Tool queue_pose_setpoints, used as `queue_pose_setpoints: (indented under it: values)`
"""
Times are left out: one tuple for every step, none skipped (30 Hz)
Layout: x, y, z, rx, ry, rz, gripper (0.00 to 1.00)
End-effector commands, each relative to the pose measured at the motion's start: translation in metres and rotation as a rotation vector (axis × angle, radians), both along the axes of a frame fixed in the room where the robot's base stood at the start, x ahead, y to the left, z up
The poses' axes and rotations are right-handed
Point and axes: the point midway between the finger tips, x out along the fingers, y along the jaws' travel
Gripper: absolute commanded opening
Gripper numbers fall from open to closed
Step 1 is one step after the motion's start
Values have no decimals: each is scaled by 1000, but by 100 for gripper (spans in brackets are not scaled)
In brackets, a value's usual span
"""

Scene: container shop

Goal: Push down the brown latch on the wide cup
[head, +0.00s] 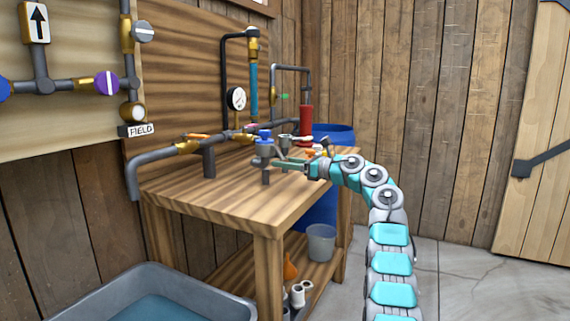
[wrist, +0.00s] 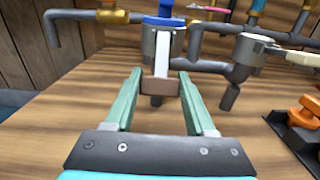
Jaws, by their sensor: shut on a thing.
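A grey metal cup (wrist: 147,43) with a blue top (wrist: 165,20) stands on the pipework at the top centre of the wrist view. It also shows in the head view (head: 263,151). A white lever (wrist: 162,55) hangs down its front and ends in the brown latch (wrist: 159,87). My gripper (wrist: 159,76) has its two green fingers on either side of the brown latch, shut on it. In the head view my gripper (head: 290,164) reaches in from the right, and the latch cannot be made out there.
A second grey cup (wrist: 252,52) with a pale lever stands close to the right. An orange and black item (wrist: 303,118) lies on the wooden table (head: 225,205) at right. Pipes run behind. The table's front left is bare. A water tub (head: 150,275) stands below.

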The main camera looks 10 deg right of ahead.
Motion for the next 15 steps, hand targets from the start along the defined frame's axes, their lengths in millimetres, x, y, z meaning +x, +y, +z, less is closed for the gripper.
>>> queue_pose_setpoints:
  values:
    - [0, 0, -1, 4, -3, 0, 0]
    - [1, 1, -2, 9, -6, 1, 0]
    - [1, 2, -3, 19, -13, 1, 0]
    - [2, 2, -5, 28, -18, 1, 0]
    - [3, 3, -6, 38, -25, 2, 0]
    - [3, 3, -8, 55, -36, 2, 0]
    - [4, 4, -9, 68, -47, 1, 0]
    - [4, 5, -8, 81, -58, 1, 0]
    - [4, 5, -7, 99, -73, 0, 0]
    - [5, 6, -7, 113, -82, 0, 0]
    - [5, 6, -7, 125, -91, -1, 0]
    - [6, 7, -8, 141, -101, 0, 0]
    - [7, 7, -9, 150, -107, 0, 0]
    - [7, 7, -9, 159, -113, 0, 0]
    - [7, 8, -9, 170, -120, 0, 0]
